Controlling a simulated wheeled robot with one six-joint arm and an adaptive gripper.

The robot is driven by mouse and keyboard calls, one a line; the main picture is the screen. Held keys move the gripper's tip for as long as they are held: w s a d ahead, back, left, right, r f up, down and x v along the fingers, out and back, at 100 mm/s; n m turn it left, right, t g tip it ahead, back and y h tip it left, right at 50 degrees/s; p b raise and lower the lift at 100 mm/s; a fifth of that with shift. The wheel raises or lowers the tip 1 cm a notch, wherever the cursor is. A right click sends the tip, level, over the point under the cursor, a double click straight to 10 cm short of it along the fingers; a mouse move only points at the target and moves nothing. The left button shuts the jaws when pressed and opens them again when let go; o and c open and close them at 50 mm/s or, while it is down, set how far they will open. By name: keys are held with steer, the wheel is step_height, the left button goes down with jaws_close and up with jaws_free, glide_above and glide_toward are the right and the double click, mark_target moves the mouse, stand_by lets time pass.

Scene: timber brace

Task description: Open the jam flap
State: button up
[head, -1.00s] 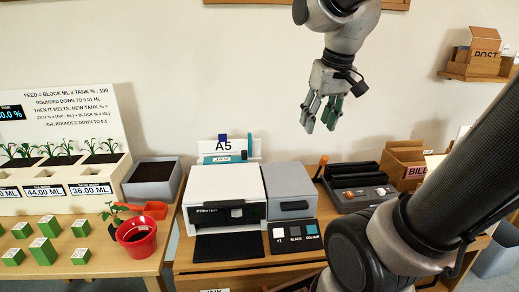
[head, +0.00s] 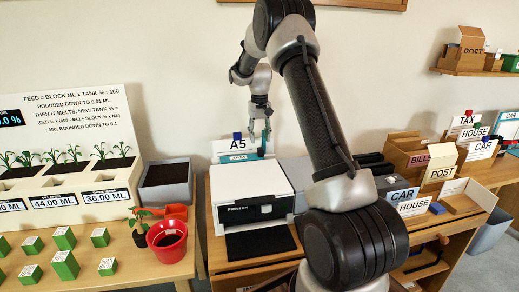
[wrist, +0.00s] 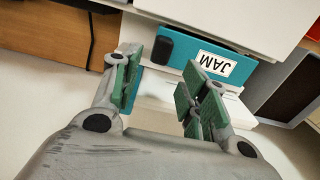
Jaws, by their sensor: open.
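The jam flap (head: 237,157) is a teal panel with a white label at the back of the white printer (head: 249,192), below the A5 sign. In the wrist view the flap (wrist: 240,84) shows its JAM label upside down, with a dark block-shaped handle (wrist: 179,49) near one end. My gripper (head: 260,138) hangs above the right end of the flap. In the wrist view my gripper (wrist: 160,76) is open and empty, its green-padded fingers pointing at the flap's handle end. The handle is beyond the fingertips and not between the pads. I cannot tell how far the flap stands open.
A planter box (head: 166,184) and a red pot (head: 167,239) stand left of the printer. My arm crosses in front of the grey unit right of it. Sorting boxes (head: 408,153) stand further right. The wall is close behind the printer.

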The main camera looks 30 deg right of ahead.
mark_target(260, 148)
step_height(260, 148, down, 6)
stand_by(0.4)
jaws_close()
